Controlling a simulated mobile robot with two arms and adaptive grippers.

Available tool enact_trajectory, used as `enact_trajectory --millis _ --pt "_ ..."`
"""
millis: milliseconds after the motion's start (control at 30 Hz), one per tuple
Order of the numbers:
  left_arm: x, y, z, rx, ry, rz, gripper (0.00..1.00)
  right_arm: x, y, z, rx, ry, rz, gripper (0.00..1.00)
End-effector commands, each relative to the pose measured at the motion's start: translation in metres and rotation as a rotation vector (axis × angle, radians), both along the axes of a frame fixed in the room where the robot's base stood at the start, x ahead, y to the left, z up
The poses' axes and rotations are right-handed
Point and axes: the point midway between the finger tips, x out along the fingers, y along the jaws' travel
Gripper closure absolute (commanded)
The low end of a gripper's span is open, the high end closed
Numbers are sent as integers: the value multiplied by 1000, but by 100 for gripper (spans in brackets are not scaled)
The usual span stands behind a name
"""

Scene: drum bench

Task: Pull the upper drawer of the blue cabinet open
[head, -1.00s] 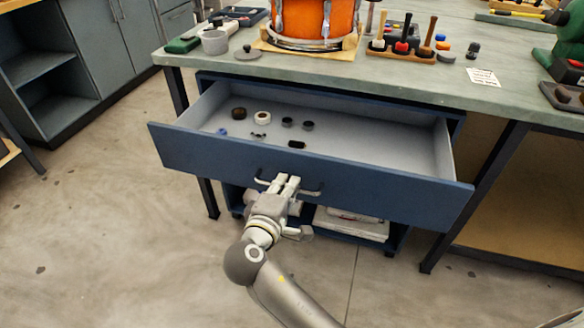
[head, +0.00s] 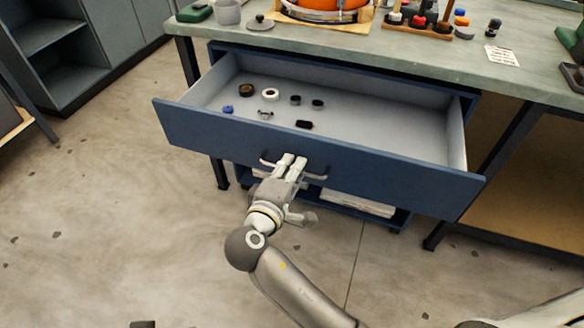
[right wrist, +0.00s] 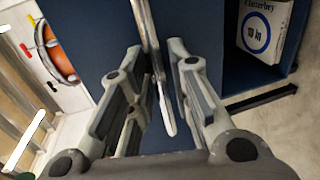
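The blue cabinet (head: 474,107) stands under the workbench. Its upper drawer (head: 320,158) is pulled far out, with its grey inside showing. In the drawer lie several small items, among them a white ring (head: 270,95), a brown ring (head: 246,90), a blue piece (head: 228,109) and a black block (head: 304,125). My right gripper (head: 291,163) is at the bar handle (head: 318,177) on the drawer front. In the right wrist view the handle (right wrist: 146,22) runs between its two nearly closed fingers.
The bench top (head: 380,56) carries a grey cup (head: 228,12), an orange drum (head: 320,4) and a tool rack (head: 420,28). White books or boxes (head: 357,204) lie on the cabinet's lower shelf. Open floor (head: 120,220) lies to the left.

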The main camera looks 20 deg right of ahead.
Motion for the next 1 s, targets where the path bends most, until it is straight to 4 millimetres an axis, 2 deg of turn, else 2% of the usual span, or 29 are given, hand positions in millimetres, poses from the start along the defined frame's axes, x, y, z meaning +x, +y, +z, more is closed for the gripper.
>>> enact_trajectory --millis 500,1000 --pt "0 0 0 0 1 0 9 -56 38 13 1 2 1 81" --pt "0 0 0 0 1 0 9 -64 44 14 6 7 2 81"
